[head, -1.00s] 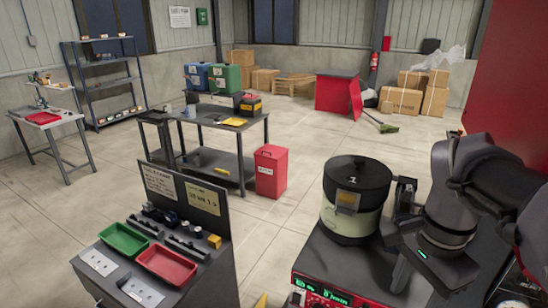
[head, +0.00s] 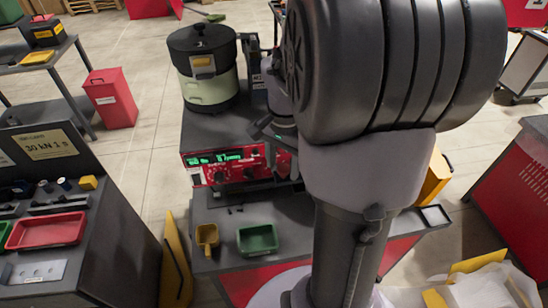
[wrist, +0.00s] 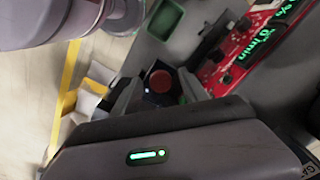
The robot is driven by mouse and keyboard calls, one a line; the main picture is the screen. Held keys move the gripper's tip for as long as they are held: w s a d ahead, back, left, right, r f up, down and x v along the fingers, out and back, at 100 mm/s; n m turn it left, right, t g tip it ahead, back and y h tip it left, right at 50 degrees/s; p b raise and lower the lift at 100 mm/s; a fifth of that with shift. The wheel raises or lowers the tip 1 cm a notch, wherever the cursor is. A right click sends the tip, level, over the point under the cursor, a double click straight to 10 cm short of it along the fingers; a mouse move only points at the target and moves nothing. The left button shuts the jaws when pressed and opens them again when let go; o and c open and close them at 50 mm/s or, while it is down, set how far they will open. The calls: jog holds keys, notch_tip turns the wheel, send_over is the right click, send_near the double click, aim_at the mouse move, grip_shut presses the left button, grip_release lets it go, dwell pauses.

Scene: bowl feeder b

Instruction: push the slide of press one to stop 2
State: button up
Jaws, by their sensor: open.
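I cannot make out press one's slide or its stops in either view; my arm hides much of the middle of the head view. In the wrist view my gripper (wrist: 157,88) is open, with its two dark fingers apart. A round red knob or button (wrist: 160,80) shows between the fingers; I cannot tell how far it is from them or whether it belongs to a press.
A lidded bowl feeder (head: 207,75) stands behind the panel. A green tray (head: 258,239) and a yellow scoop-like bin (head: 207,238) sit in front. A left bench holds a red tray (head: 47,231) and a sign (head: 45,145). A red bin (head: 110,98) stands on the floor.

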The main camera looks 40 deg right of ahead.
jog(key=shift+w+d+f, duration=0.1)
jog(key=shift+d, duration=0.25)
jog(key=shift+a, duration=0.15)
jog(key=c, duration=0.7)
grip_shut()
